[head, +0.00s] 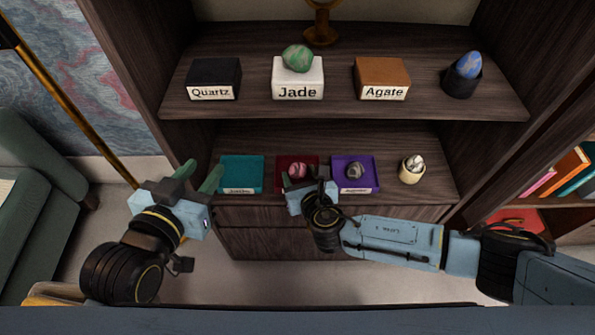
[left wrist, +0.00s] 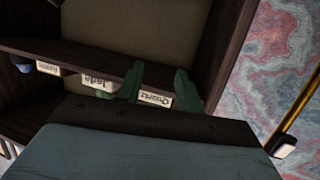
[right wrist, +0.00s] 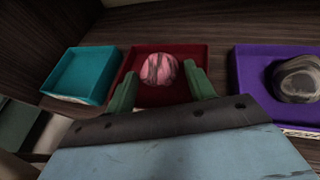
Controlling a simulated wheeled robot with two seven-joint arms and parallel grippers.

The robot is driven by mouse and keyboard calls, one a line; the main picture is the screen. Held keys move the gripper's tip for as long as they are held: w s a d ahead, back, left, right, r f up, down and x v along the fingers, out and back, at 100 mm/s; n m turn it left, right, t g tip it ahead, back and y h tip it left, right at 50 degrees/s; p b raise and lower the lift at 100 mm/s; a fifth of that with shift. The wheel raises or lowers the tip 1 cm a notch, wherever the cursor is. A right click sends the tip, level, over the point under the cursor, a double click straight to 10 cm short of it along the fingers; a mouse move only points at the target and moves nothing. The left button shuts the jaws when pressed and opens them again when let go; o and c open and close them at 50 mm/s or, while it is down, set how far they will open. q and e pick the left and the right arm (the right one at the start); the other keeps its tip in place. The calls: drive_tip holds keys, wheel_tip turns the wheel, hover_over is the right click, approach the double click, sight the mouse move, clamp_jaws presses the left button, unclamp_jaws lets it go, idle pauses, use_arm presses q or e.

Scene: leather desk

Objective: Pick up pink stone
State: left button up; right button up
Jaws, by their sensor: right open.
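The pink stone (head: 297,170) with dark streaks lies in a dark red tray (head: 284,185) on the lower shelf. In the right wrist view the pink stone (right wrist: 159,70) sits in the red tray (right wrist: 190,52), just ahead of my right gripper (right wrist: 160,85). My right gripper (head: 304,182) is open, its green fingers apart on either side of the stone's near edge; I cannot tell if they touch it. My left gripper (head: 198,176) is at the left, in front of the cabinet, its fingers apart and empty. In the left wrist view the left gripper (left wrist: 159,82) points toward the shelf.
A teal tray (head: 241,173) is left of the red one; a purple tray (head: 368,187) with a grey stone (head: 355,170) is right. A light stone in a cup (head: 412,169) stands further right. The upper shelf (head: 340,107) holds labelled blocks and a blue egg-shaped stone (head: 469,65).

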use_arm(q)
drive_tip(key=shift+w+d+r+t+h, duration=0.2)
drive_tip(key=shift+r+t, duration=0.25)
drive_tip(key=shift+r, duration=0.2)
drive_tip(key=shift+w+d+r+t+h, duration=0.1)
drive_tip(key=shift+w+d+r+t, duration=0.05)
drive_tip(key=shift+r+t, duration=0.4)
use_arm(e)
drive_tip(key=shift+w+a+f, duration=0.2)
drive_tip(key=shift+w, duration=0.35)
drive_tip(key=c, duration=0.7)
drive_tip(key=shift+c, duration=0.2)
